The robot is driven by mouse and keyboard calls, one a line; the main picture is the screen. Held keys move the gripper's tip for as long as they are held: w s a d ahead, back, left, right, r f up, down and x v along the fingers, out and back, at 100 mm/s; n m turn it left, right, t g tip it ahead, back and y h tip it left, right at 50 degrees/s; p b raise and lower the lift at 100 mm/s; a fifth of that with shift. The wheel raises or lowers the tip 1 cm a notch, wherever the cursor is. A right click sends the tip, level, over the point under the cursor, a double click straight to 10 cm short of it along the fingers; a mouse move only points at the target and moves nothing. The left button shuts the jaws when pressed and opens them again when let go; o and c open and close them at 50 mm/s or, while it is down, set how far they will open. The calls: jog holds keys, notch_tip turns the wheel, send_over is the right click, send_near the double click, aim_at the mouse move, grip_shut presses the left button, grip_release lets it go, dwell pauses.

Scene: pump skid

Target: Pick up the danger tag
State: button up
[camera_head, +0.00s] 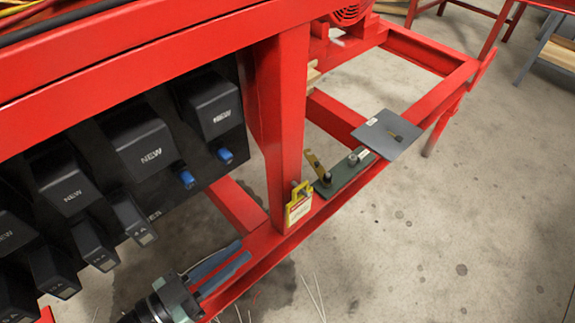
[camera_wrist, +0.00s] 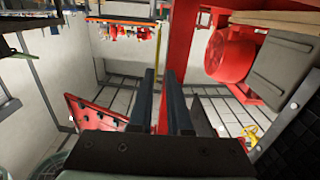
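The danger tag appears to be the small yellow tag with a white and red label (camera_head: 298,209) in the head view. It stands nearly upright on the red lower beam, against the foot of the red post. My gripper (camera_head: 244,249) is at the lower left of the tag, with its two grey-blue fingers pointing up and right towards the post. The fingers are apart and nothing shows between them. In the wrist view my gripper (camera_wrist: 161,72) also shows a gap between the fingers. I cannot make out the tag in the wrist view.
The red post (camera_head: 280,120) rises right behind the tag. A green plate (camera_head: 345,173) with a yellow-handled part lies right of it on the beam, beside a grey square plate (camera_head: 387,134). Black boxes marked NEW (camera_head: 142,142) are at the left. The floor at right is clear.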

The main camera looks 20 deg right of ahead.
aim_at(287, 216)
jog(key=shift+r+x, duration=0.2)
jog(key=shift+x, duration=1.95)
jog(key=shift+r+x, duration=0.2)
jog(key=shift+x, duration=1.95)
jog(key=shift+r+x, duration=0.2)
jog(key=shift+x, duration=1.95)
jog(key=shift+s, duration=0.15)
grip_shut()
